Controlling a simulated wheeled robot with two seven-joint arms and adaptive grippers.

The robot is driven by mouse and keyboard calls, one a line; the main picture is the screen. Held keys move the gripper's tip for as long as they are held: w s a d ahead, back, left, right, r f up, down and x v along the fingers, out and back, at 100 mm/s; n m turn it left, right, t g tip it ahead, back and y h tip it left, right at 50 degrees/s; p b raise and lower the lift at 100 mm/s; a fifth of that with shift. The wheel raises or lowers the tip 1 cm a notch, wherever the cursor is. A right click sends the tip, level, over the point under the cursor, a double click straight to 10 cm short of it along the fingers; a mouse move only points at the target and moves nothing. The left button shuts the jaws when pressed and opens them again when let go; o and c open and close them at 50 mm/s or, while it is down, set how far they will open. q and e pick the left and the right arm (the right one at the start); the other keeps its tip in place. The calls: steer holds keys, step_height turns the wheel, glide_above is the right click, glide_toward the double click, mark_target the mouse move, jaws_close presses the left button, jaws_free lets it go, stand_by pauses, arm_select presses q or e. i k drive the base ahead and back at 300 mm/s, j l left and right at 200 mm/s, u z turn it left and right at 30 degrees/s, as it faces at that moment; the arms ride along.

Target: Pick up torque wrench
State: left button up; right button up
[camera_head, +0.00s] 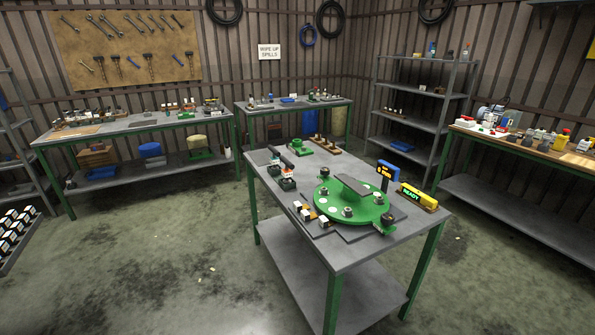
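I cannot single out the torque wrench with certainty. On the centre table (290,222), a long dark bar (281,157) lies near the far left edge; it is too small to identify. Several wrench-shaped tools (108,27) hang on the brown wall board (75,42) at the back left. Neither gripper is in view.
A blue device (387,168) and a yellow box reading READY (418,197) stand at the table's right edge. A green part (299,147) and small blocks also lie there. Loaded benches line the left (140,124), back and right (520,150). Open floor (175,250) lies left of the table.

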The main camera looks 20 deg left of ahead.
mark_target(286, 172)
steer(key=i+j+z, duration=0.3)
steer(key=j, duration=0.3)
steer(key=j+z, duration=0.3)
steer(key=j, duration=0.3)
steer(key=i+j+z, duration=0.15)
steer(key=j+z, duration=0.2)
steer(key=j, duration=0.3)
steer(key=j+z, duration=0.3)
steer(key=j, duration=0.35)
steer(key=k+j+z, duration=0.1)
steer(key=j+z, duration=0.2)
steer(key=j, duration=0.35)
steer(key=k+j+z, duration=0.15)
steer(key=j+z, duration=0.15)
steer(key=j, duration=0.35)
steer(key=k+j+z, duration=0.2)
steer(key=j+z, duration=0.15)
steer(key=j, duration=0.25)
steer(key=k+j+z, duration=0.3)
steer(key=j, duration=0.25)
